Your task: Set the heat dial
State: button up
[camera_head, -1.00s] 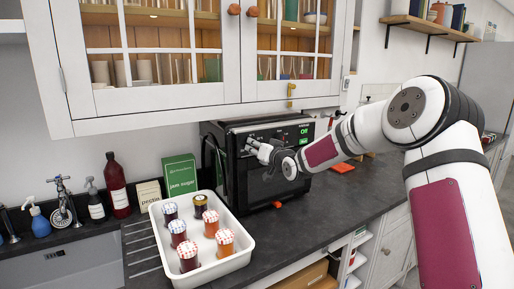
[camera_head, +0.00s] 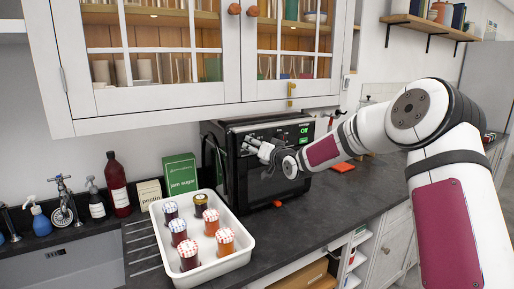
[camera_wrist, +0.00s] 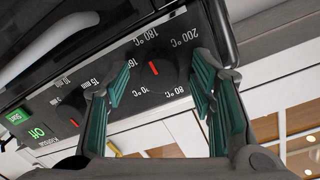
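The heat dial (camera_wrist: 160,72) is a dark round knob with a red pointer line, ringed by temperature labels including 180 °C and 200 °C. It sits on the front panel of a black oven (camera_head: 232,180) on the counter. My gripper (camera_wrist: 160,88) is open, with its teal-padded fingers on either side of the dial. I cannot tell whether the pads touch it. In the head view my gripper (camera_head: 250,147) is at the oven's upper front and hides the dial. Exactly which temperature the pointer marks is unclear.
A second knob (camera_wrist: 72,115) with minute labels, a green Start button (camera_wrist: 15,117) and a green Off display (camera_wrist: 37,132) share the panel. A white tray (camera_head: 238,262) of lidded jars stands left of the oven. A wall cabinet (camera_head: 200,97) hangs close above.

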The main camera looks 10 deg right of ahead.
jog(key=v, duration=1.2)
jog(key=s+a+n+g+h, duration=0.1)
jog(key=s+g, duration=0.4)
jog(key=s, duration=1.7)
jog(key=s+a+n+g+h, duration=0.1)
jog(key=s+g, duration=0.5)
jog(key=s, duration=1.6)
jog(key=a+h, duration=0.1)
jog(key=h, duration=0.1)
jog(key=shift+s+h, duration=0.25)
jog(key=shift+h, duration=0.15)
